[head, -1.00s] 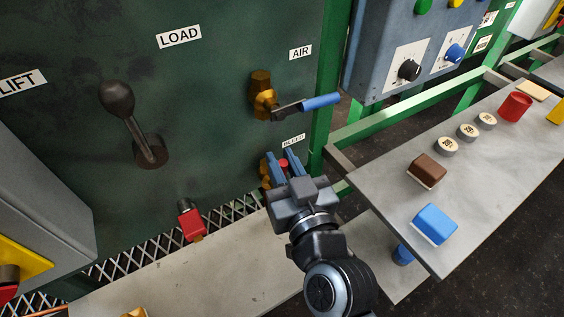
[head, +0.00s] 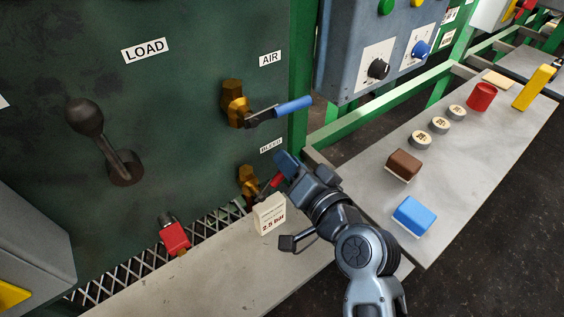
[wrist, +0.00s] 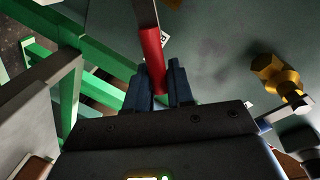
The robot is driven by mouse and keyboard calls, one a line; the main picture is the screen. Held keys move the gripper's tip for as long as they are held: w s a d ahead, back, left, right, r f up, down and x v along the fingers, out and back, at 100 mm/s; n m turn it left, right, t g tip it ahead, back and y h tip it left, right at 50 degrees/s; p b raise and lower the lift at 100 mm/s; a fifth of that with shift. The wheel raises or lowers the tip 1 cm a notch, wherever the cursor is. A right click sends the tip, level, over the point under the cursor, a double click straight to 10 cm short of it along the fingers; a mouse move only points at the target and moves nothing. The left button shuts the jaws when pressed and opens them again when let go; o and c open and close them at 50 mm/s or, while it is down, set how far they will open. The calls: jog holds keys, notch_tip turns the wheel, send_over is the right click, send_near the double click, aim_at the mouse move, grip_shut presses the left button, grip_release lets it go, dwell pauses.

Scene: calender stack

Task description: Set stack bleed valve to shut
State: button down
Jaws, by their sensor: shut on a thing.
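The bleed valve (head: 249,186) is a brass fitting low on the green panel, under the BLEED label (head: 271,145). Its lever has a red grip (head: 275,181) and extends to the right, slanting slightly up in the head view. My gripper (head: 282,170) is shut on the red grip, with blue fingers on it. In the wrist view the red grip (wrist: 152,58) runs down between the two blue fingers (wrist: 162,78). The grip's end is partly hidden by the fingers.
Above is the air valve (head: 237,108) with a blue lever (head: 292,105) pointing right. A white 2.5 bar block (head: 269,214) stands on the ledge below. A green post (head: 298,80) and a grey shelf (head: 440,165) with small objects lie to the right.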

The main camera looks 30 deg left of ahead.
notch_tip(320, 180, down, 6)
jog(key=w+d+m+g, duration=0.1)
jog(key=w+m+g, duration=0.1)
jog(key=m, duration=0.5)
jog(key=shift+b, duration=0.4)
jog(key=shift+f, duration=0.15)
jog(key=c, duration=1.1)
grip_release()
jog(key=shift+b+v, duration=0.3)
jog(key=shift+v, duration=3.55)
jog(key=shift+w, duration=0.1)
